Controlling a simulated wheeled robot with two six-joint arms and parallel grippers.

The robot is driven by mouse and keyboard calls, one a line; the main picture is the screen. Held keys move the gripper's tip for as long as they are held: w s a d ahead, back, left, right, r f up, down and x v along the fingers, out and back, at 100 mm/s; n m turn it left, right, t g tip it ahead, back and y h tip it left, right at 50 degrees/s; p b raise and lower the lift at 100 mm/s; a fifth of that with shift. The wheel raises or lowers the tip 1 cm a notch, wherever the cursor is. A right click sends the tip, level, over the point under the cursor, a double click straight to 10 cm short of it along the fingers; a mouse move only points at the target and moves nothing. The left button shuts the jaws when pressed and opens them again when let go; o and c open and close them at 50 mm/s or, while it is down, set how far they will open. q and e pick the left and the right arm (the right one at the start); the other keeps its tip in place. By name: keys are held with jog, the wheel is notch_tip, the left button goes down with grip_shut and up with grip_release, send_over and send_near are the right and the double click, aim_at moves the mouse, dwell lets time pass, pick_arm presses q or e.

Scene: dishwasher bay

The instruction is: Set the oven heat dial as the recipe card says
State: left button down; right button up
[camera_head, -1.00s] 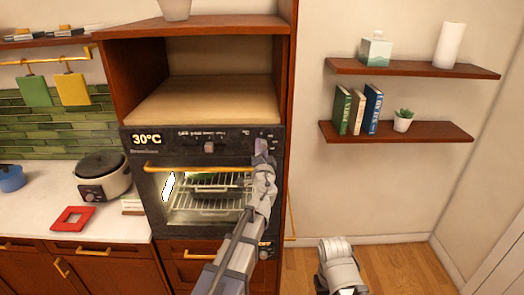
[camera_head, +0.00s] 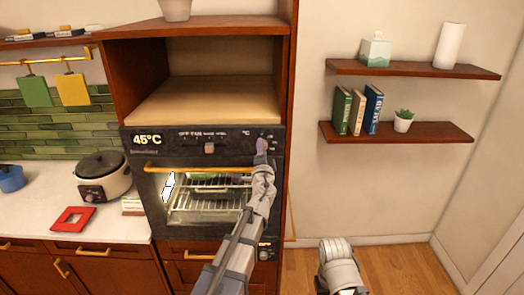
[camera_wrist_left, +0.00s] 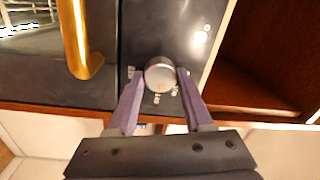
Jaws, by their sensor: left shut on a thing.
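The oven (camera_head: 215,232) is built into a wooden cabinet, and its display (camera_head: 147,139) reads 45°C. The round heat dial (camera_wrist_left: 160,72) shows in the wrist view, grey with a small orange mark on its face. My left gripper (camera_head: 262,146) is at the panel's upper right, and in the wrist view its purple fingers (camera_wrist_left: 157,86) are shut on the dial from both sides. In the head view the fingers largely hide the dial. I cannot pick out a readable recipe card. Part of my right arm shows at the bottom, with its gripper out of view.
A gold handle (camera_head: 200,169) runs across the oven door just below the panel, left of my fingers. Another knob (camera_head: 209,148) sits mid-panel. Wall shelves are at right.

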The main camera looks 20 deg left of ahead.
pick_arm(q)
jog(key=shift+c, duration=1.5)
grip_release()
jog(key=shift+s, duration=0.15)
jog(key=v, duration=0.7)
jog(key=shift+s+d, duration=0.2)
jog(key=shift+s, duration=0.1)
jog(key=shift+f+b, duration=0.15)
jog(key=shift+b, duration=0.15)
jog(key=s+f+n+g+y+b, duration=0.1)
jog(key=s+f+n+g+b, duration=0.35)
jog(key=f, duration=0.75)
jog(key=s+f+n+g+y+b, duration=0.1)
jog(key=s+f+n+g+b, duration=0.4)
jog(key=f, duration=0.6)
jog(key=s+d+f+g+h+b, duration=0.3)
jog(key=s+d+f+g, duration=0.1)
jog(key=s+d+f, duration=0.3)
jog(key=s+d+f+m+g+h+b, duration=0.1)
jog(key=s+d+f+g+h+b, duration=0.2)
jog(key=s+d+f, duration=0.4)
jog(key=s+f+g, duration=0.1)
jog(key=s+f, duration=0.1)
jog(key=s, duration=0.3)
jog(key=shift+d+f+g+b, duration=0.2)
jog(key=shift+f+g+b, duration=0.05)
jog(key=shift+g+b, duration=0.1)
